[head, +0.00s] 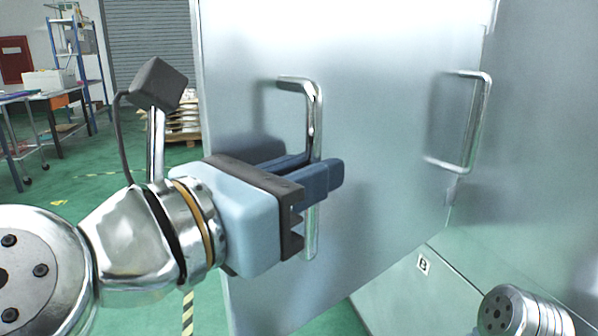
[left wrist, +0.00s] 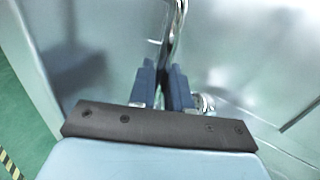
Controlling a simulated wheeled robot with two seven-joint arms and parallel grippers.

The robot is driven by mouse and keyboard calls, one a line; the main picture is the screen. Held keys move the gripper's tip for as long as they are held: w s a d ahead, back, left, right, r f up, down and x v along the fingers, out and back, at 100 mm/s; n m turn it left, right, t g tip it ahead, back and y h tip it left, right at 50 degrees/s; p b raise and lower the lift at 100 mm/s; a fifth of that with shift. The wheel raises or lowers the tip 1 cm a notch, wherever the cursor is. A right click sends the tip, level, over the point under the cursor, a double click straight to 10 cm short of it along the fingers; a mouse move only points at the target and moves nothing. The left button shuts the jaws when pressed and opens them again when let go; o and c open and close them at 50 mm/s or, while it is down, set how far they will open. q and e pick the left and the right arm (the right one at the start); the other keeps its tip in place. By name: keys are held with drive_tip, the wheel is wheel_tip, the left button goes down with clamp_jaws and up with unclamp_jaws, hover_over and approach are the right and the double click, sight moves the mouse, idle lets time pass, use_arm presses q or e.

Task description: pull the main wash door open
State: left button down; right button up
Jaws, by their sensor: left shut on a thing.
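The main wash door (head: 380,130) is a large brushed-metal panel in the middle of the head view, standing at an angle to the metal surface on the right. Its chrome bar handle (head: 313,110) is upright near the panel's left part. My left gripper (head: 322,174) is shut on this handle, with blue fingers on either side of the bar below its upper bend. In the left wrist view the handle (left wrist: 179,28) runs down between the two fingers (left wrist: 162,82). The bar is partly hidden by the fingers. My right gripper is not in view.
A second chrome handle (head: 478,125) stands further right. Left of the door is green floor (head: 95,205), with a shelf rack (head: 75,60) and pallet (head: 183,125) behind.

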use_arm(q)
drive_tip(key=c, duration=1.5)
unclamp_jaws()
drive_tip(key=shift+r, duration=0.25)
drive_tip(key=shift+o, duration=1.4)
drive_tip(key=shift+w+d+f, duration=0.1)
drive_tip(key=shift+w+d, duration=0.2)
drive_tip(key=shift+s+a, duration=0.1)
drive_tip(key=shift+f, duration=0.1)
drive_tip(key=b+v, duration=0.1)
drive_tip(key=v, duration=1.2)
drive_tip(key=shift+s+a, duration=0.2)
drive_tip(key=shift+s, duration=0.1)
